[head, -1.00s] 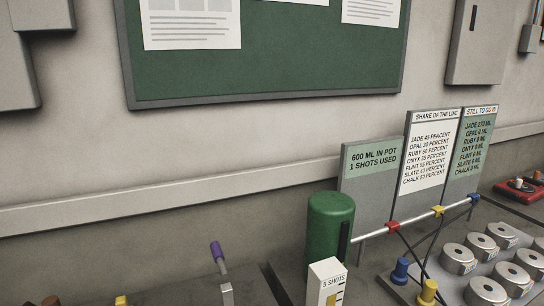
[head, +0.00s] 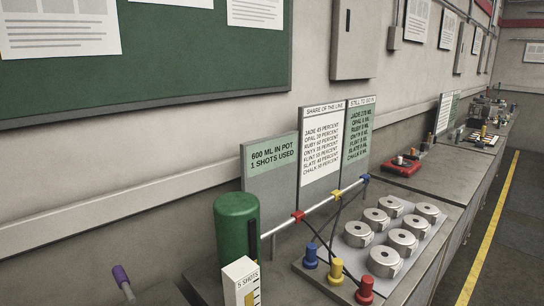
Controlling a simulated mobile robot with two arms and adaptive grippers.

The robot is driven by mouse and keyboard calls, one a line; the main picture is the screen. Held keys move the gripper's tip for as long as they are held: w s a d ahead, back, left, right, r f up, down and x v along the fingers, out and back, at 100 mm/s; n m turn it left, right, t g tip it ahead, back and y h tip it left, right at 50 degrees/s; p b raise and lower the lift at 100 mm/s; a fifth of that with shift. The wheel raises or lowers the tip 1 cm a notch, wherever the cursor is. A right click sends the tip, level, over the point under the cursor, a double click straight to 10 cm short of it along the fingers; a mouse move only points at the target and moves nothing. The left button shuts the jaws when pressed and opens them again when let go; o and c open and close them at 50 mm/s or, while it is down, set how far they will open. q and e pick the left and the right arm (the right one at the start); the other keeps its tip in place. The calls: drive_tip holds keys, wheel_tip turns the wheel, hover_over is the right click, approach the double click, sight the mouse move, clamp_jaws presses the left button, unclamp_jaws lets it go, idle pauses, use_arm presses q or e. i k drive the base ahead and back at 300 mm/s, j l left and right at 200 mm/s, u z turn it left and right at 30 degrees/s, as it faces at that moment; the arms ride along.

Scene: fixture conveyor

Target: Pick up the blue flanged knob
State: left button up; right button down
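A smaller blue piece (head: 365,179) sits on the far end of the pale rail. Neither of my grippers shows in the head view.
A green cylinder (head: 236,231) and a white "5 SHOTS" box (head: 241,284) stand left of the blue knob. Dark cables hang from the rail (head: 320,207) near the knobs. Several round metal pieces (head: 384,262) fill the plate. Upright signs (head: 322,150) stand behind.

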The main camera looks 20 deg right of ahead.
sight(311, 261)
drive_tip(key=l+z, duration=0.15)
drive_tip(key=l, duration=0.3)
drive_tip(key=i+l+z, duration=0.15)
drive_tip(key=l, duration=0.25)
drive_tip(key=l+z, duration=0.15)
drive_tip(key=l, duration=0.3)
drive_tip(key=i+l+z, duration=0.15)
drive_tip(key=l, duration=0.25)
drive_tip(key=i+l+z, duration=0.15)
drive_tip(key=l, duration=0.25)
